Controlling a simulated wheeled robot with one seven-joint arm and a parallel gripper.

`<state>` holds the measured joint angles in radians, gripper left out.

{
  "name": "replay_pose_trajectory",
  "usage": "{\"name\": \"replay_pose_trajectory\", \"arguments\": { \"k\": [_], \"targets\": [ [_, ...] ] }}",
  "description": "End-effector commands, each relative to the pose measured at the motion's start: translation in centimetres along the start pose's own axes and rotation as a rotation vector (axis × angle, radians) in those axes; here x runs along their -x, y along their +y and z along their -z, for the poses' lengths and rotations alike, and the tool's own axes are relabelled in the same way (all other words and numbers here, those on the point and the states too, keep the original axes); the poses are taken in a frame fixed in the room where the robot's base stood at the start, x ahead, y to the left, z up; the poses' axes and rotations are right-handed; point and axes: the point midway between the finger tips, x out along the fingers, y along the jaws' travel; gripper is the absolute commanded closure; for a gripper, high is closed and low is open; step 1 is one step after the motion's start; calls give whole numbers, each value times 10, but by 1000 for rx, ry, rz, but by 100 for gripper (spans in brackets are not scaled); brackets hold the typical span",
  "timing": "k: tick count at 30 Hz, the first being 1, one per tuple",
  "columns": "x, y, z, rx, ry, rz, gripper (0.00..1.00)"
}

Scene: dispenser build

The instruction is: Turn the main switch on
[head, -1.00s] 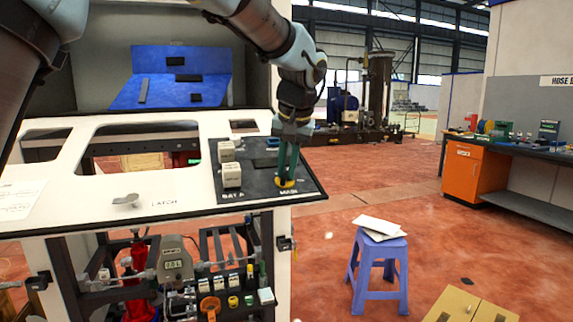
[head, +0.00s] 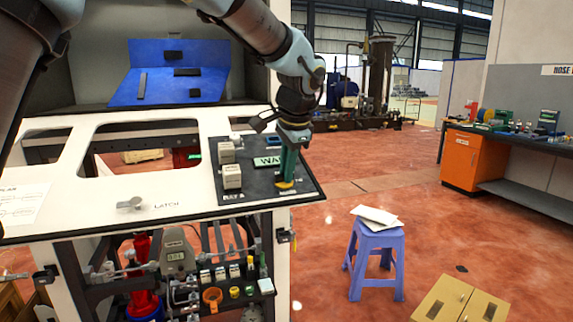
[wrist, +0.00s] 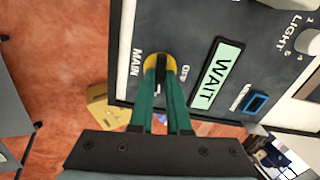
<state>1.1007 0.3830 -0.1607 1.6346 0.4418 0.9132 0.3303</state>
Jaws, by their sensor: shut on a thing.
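The main switch is a black handle on a round yellow plate, at the front right corner of the dark panel, in the head view (head: 284,186) and the wrist view (wrist: 149,60). MAIN is printed beside it on the left and OFF on the right in the wrist view. My gripper (head: 288,178), with green fingers, is shut on the handle; its tips (wrist: 160,78) sit either side of it over the yellow plate. The fingers hide part of the handle. A pale green display (wrist: 217,75) reads WAIT.
A blue-framed rocker switch (wrist: 257,103) and a LIGHT knob (wrist: 308,41) are on the same panel (head: 243,192). White block-like switches (head: 232,177) stand at its left side. A purple stool (head: 375,262) with papers stands on the open floor to the right.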

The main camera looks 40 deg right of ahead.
Motion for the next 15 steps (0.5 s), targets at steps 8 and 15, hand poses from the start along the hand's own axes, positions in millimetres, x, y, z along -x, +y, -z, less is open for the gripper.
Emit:
{"name": "replay_pose_trajectory", "arguments": {
  "k": [8,15],
  "targets": [
    [1,0,0,-116,2,0,100],
    [1,0,0,-150,2,0,100]
  ]
}}
